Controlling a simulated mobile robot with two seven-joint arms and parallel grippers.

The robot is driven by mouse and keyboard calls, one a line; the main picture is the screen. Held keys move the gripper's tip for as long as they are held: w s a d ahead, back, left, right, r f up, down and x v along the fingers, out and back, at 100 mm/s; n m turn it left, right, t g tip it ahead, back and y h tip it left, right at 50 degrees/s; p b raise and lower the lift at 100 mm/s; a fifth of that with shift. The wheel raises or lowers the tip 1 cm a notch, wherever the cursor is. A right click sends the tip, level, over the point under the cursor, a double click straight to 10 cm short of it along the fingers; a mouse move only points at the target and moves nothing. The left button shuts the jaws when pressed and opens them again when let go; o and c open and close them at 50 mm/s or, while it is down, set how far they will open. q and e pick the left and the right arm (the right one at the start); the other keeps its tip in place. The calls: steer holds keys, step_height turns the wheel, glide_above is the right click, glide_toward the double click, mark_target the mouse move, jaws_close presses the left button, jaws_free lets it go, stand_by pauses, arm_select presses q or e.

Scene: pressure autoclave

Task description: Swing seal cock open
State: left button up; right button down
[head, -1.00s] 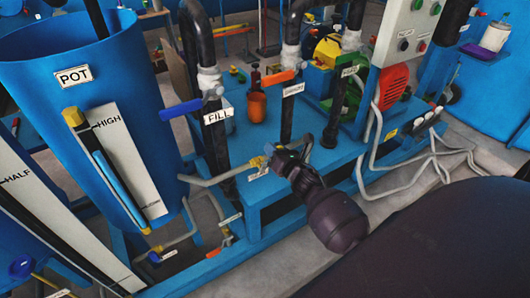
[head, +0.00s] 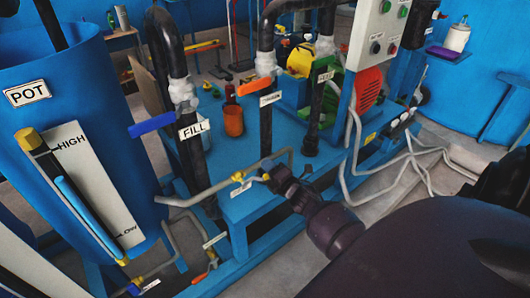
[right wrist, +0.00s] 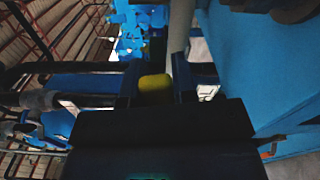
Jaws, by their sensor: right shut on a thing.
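My right gripper (head: 270,174) is low in the middle of the head view, beside a thin grey pipe on the blue stand. It is shut on a small yellow handle (head: 263,176), which I take to be the seal cock's. In the right wrist view the yellow end (right wrist: 155,84) sits between the dark fingers. A yellow fitting (head: 238,177) is on the pipe just left of the gripper, above a small white label (head: 240,189) too small to read. The fingers hide part of the handle, so I cannot tell its exact angle. My left gripper is not in view.
The blue pot (head: 85,130) stands left. The blue FILL handle (head: 152,124) and an orange handle (head: 244,86) sit on upright black pipes behind. Grey hoses (head: 410,160) run at the right.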

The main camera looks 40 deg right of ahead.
step_height(320, 180, down, 2)
steer(key=m, duration=0.2)
steer(key=shift+d+m+b, duration=0.1)
steer(key=shift+m+b, duration=0.2)
steer(key=shift+f, duration=0.1)
steer(key=c, duration=0.9)
jaws_free()
steer(key=shift+s, duration=0.55)
steer(key=s, duration=0.6)
steer(key=s+p, duration=0.1)
steer(key=s, duration=0.2)
steer(key=shift+s+a, duration=0.35)
